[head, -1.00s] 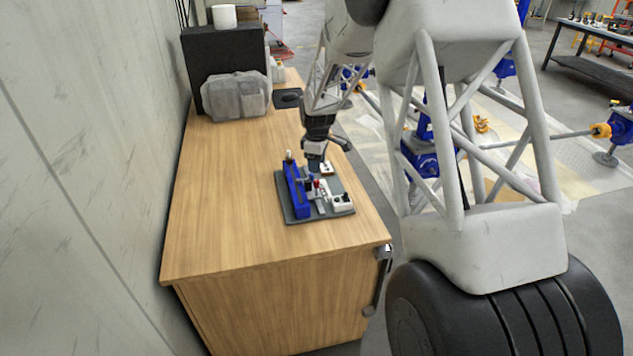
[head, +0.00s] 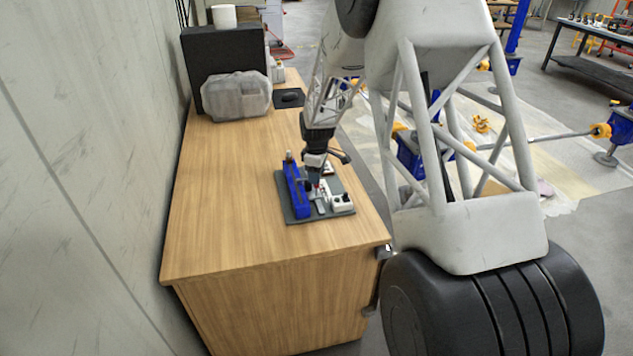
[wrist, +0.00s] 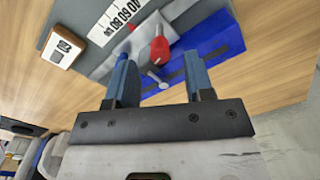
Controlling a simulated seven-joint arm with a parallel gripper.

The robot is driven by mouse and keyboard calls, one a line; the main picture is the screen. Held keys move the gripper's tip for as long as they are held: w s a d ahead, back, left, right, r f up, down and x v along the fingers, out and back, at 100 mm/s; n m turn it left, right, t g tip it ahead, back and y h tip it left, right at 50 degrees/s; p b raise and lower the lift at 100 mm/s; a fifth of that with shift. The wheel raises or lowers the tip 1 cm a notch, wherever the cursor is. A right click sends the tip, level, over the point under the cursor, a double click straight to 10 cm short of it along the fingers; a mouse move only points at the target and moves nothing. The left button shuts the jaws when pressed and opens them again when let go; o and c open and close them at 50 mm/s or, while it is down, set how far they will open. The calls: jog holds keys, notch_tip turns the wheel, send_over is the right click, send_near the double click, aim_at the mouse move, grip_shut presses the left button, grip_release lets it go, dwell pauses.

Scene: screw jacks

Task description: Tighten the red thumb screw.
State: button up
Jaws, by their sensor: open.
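The red thumb screw (wrist: 159,48) shows in the wrist view as a red knob on a grey part, beside a blue rail (wrist: 222,42). My gripper (wrist: 158,57) is open, and its two blue fingers appear on either side of the screw in that view. I cannot tell how far the fingertips stand from it in depth. In the head view my gripper (head: 314,181) points down over the fixture, close to the blue rail (head: 296,190), and largely hides the screw.
The fixture's dark grey base plate (head: 300,219) lies on a wooden bench (head: 225,215). A white block (head: 342,203) sits on its right side. A printed scale (wrist: 113,20) and small marked block (wrist: 64,49) lie near the screw. The bench left of the plate is clear.

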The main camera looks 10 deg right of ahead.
aim_at(317, 188)
jog(key=shift+f, duration=1.65)
grip_shut()
